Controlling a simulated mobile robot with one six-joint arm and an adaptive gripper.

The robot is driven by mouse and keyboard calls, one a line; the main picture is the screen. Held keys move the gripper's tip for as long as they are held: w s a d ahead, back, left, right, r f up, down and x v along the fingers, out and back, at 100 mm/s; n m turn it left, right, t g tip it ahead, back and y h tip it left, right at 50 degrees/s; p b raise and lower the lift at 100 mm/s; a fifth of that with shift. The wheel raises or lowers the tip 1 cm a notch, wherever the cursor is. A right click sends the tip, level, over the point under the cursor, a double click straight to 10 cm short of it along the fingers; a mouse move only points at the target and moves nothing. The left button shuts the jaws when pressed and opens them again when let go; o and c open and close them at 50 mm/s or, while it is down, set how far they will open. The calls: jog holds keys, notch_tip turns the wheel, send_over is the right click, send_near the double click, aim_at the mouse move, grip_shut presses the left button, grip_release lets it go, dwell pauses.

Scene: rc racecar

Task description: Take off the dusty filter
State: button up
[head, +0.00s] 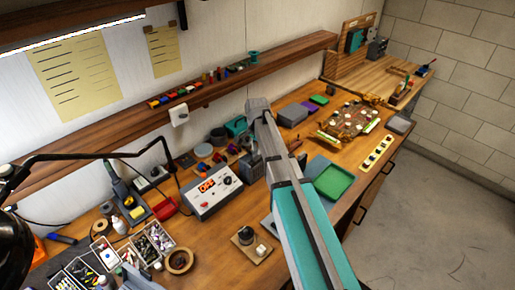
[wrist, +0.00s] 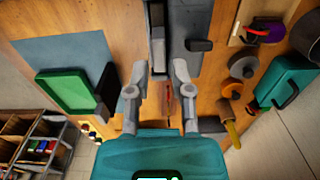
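I cannot make out the dusty filter for certain in either view. In the wrist view my gripper (wrist: 160,70) has its two grey fingers spread apart, with no object clearly held between them. A grey metal fixture (wrist: 190,25), with a dark block on it, lies just beyond the fingertips. Whether a finger touches it I cannot tell. In the head view my arm crosses the bench and hides the fingertips. A gold-coloured assembly with several white round parts (head: 348,120) lies on the bench to the right of my arm.
A green tray (head: 333,182) lies right of my arm; it also shows in the wrist view (wrist: 68,90). A teal case (wrist: 285,80) stands at right there. A power supply (head: 213,190), parts boxes and a lamp crowd the left. A shelf runs behind.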

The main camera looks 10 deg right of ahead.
aim_at(257, 154)
jog(key=shift+f+b, duration=1.45)
jog(key=shift+f, duration=0.25)
grip_shut()
jog(key=shift+r+p, duration=0.8)
jog(key=shift+p, duration=0.05)
notch_tip(257, 154, up, 11)
jog(key=p, duration=1.1)
dwell(1.6)
dwell(0.4)
